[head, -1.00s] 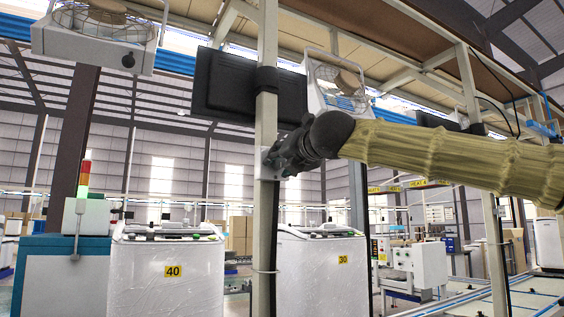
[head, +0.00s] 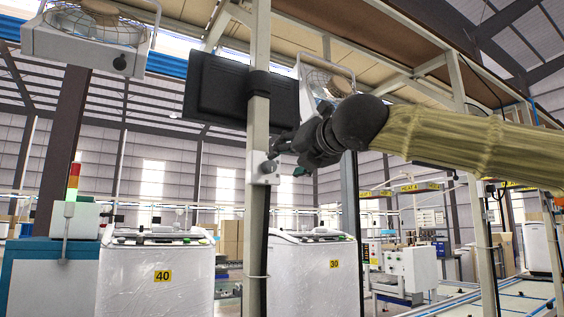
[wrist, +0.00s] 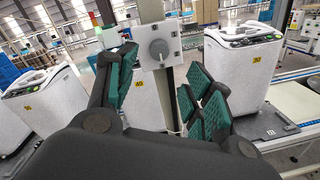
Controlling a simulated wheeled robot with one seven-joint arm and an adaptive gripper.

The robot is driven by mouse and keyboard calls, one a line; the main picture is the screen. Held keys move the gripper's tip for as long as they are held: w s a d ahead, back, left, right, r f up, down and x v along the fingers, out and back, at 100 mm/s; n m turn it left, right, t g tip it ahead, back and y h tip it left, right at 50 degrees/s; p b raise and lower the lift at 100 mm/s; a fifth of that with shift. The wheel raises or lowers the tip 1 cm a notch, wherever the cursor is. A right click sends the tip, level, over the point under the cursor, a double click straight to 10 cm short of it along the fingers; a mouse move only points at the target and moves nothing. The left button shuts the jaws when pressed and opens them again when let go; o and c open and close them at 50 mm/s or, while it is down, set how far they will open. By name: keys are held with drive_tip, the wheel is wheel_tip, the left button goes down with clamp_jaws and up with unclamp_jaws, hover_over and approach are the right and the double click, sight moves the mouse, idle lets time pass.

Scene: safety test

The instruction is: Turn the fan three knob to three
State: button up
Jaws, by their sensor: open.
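A round grey knob (wrist: 159,48) sits on a pale switch plate (wrist: 143,57) fixed to an upright post. In the wrist view the knob is ahead of my gripper (wrist: 160,80), roughly between its two green-padded fingers, which are spread apart and empty. In the head view the plate (head: 257,172) and knob (head: 268,167) show on the post, with my gripper (head: 285,158) just to the right. I cannot tell if a finger touches the knob. The knob's scale marks are too small to read. A caged fan (head: 100,28) hangs at upper left, another (head: 328,82) behind the post.
The post (head: 257,120) stands right beside my gripper. A dark monitor panel (head: 225,95) hangs behind it. White washing machines marked 40 (head: 155,285) and 30 (head: 318,275) stand below. A conveyor line (head: 525,295) runs at lower right.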

drive_tip(key=shift+v, duration=1.3)
